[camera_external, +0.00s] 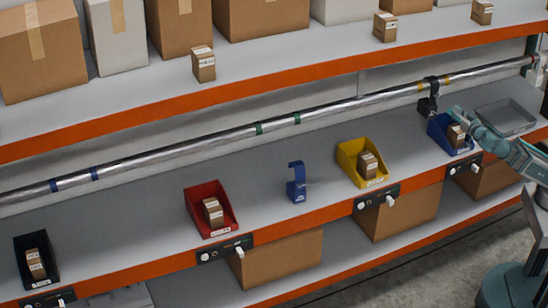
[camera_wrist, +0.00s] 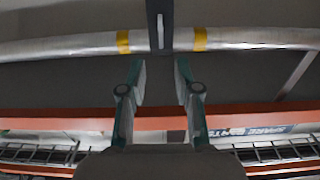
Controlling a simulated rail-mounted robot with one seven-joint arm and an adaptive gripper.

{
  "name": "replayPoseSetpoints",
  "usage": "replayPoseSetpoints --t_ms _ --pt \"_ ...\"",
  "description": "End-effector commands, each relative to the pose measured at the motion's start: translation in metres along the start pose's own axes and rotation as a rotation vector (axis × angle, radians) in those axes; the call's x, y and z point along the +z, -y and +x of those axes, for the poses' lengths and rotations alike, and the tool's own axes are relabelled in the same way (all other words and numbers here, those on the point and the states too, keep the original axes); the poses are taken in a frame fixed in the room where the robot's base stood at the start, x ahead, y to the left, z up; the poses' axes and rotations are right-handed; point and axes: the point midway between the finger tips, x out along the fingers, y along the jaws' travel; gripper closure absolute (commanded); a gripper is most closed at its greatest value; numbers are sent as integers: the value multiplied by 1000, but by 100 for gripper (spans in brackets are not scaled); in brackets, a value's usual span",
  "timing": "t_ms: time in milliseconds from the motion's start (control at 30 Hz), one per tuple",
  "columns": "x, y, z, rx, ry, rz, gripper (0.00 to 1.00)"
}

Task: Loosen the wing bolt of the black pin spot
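The black pin spot (camera_external: 428,105) hangs by its clamp from the silver pipe at the right, between two yellow bands. In the wrist view, the black clamp (camera_wrist: 160,12) crosses the pipe at top centre. Its wing bolt is too small to make out in either view. My gripper (camera_external: 457,110) is just right of the black pin spot, above the blue bin. In the wrist view, my gripper (camera_wrist: 159,65) is open and empty. Its two fingers point up at the pipe, with the clamp ahead of the gap and apart from them.
The silver pipe (camera_external: 345,103) runs above the shelf, with blue and green bands further left. A blue bin (camera_external: 440,136) with a carton, a grey tray (camera_external: 508,119), a yellow bin (camera_external: 350,157), a blue pin spot (camera_external: 297,184) and a red bin (camera_external: 195,208) stand on the shelf.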

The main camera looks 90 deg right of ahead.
Motion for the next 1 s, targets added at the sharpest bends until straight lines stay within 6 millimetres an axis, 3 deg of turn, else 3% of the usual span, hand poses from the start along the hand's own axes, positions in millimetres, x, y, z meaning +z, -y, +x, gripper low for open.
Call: replayPoseSetpoints --t_ms 533,700,1000 --pt "-1 1 83 1 2 -3 68" --pt "0 1 93 -2 2 -2 68" --pt "1 1 95 -2 2 -2 68"
